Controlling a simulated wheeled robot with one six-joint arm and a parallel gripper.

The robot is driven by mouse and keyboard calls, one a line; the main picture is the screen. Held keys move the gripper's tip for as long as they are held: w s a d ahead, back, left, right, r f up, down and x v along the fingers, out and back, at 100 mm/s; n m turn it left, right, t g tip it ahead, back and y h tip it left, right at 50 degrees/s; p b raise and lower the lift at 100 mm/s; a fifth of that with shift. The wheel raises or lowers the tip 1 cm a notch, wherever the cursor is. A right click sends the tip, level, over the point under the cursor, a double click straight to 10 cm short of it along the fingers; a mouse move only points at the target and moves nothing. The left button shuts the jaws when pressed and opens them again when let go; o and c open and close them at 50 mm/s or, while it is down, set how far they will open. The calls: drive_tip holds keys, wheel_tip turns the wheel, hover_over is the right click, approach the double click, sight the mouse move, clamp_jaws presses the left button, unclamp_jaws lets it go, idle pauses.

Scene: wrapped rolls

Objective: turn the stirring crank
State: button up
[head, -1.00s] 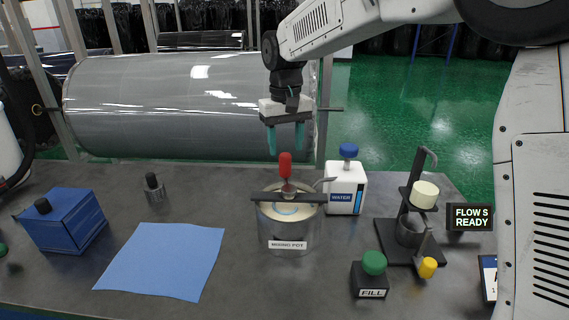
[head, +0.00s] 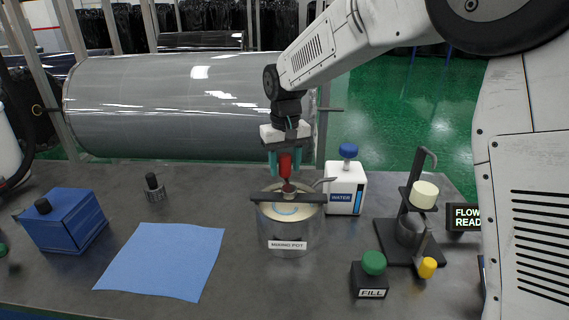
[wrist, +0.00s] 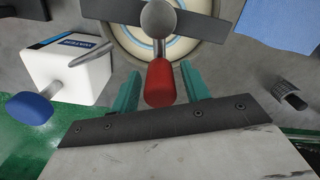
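The mixing pot (head: 284,232) is a clear-walled pot with a label, standing on the table. A dark bar (head: 262,197) crosses its top, with a hub in the middle. The crank's red handle (head: 285,166) stands up above the hub; it also shows in the wrist view (wrist: 159,84). My gripper (head: 285,172) is above the pot, with its teal fingers pointing down on either side of the red handle. In the wrist view my gripper (wrist: 161,78) is open, with a gap between each finger and the handle.
A white water jug (head: 345,188) with a blue cap stands close behind the pot, to the right. A dark stand (head: 412,230) and a green FILL button (head: 374,263) are to the right. A blue cloth (head: 162,260), a small metal canister (head: 154,188) and a blue box (head: 64,220) lie left.

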clamp_jaws()
drive_tip(key=shift+a+n, duration=0.15)
drive_tip(key=shift+n, duration=0.15)
